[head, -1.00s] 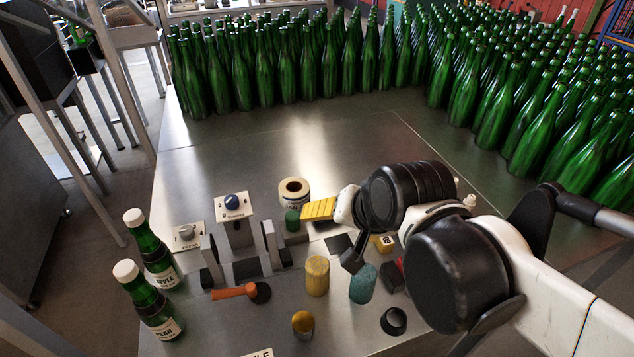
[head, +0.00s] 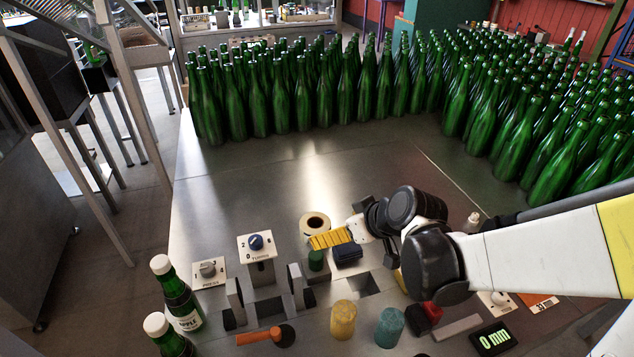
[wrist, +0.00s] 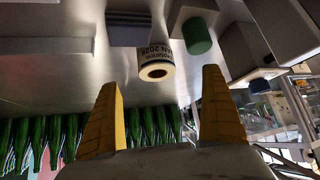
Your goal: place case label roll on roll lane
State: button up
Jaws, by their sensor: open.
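The case label roll (head: 315,223) is a white roll with dark print and a brown core, standing on the steel table. In the wrist view the roll (wrist: 155,66) shows between and beyond the two yellow fingers, apart from them. My gripper (head: 330,239) is just right of and in front of the roll in the head view, open and empty. Its fingers also show wide apart in the wrist view (wrist: 160,80). I cannot tell for certain which part of the table is the roll lane.
A green cylinder (head: 316,260) and a dark blue block (head: 347,254) are close to my fingers. The topper dial stand (head: 257,254) is to the left. Yellow (head: 343,320) and teal (head: 389,327) cylinders stand in front. Green bottles (head: 300,95) crowd the back; the table before them is clear.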

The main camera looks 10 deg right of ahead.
aim_at(311, 226)
jog(key=shift+w+f, duration=0.55)
jog(key=shift+w, duration=0.15)
jog(key=b+x, duration=0.1)
jog(key=x, duration=0.4)
jog(key=shift+w+a+b, duration=0.1)
jog(key=shift+b, duration=0.25)
jog(key=x, duration=0.2)
jog(key=b+x, duration=0.1)
jog(key=w+r+b+x, duration=0.1)
jog(key=x, duration=0.1)
jog(key=shift+w+a+f, duration=0.15)
jog(key=shift+w+f, duration=0.1)
jog(key=shift+f, duration=0.1)
jog(key=shift+r, duration=0.15)
jog(key=c, duration=1.5)
jog(key=shift+o, duration=0.2)
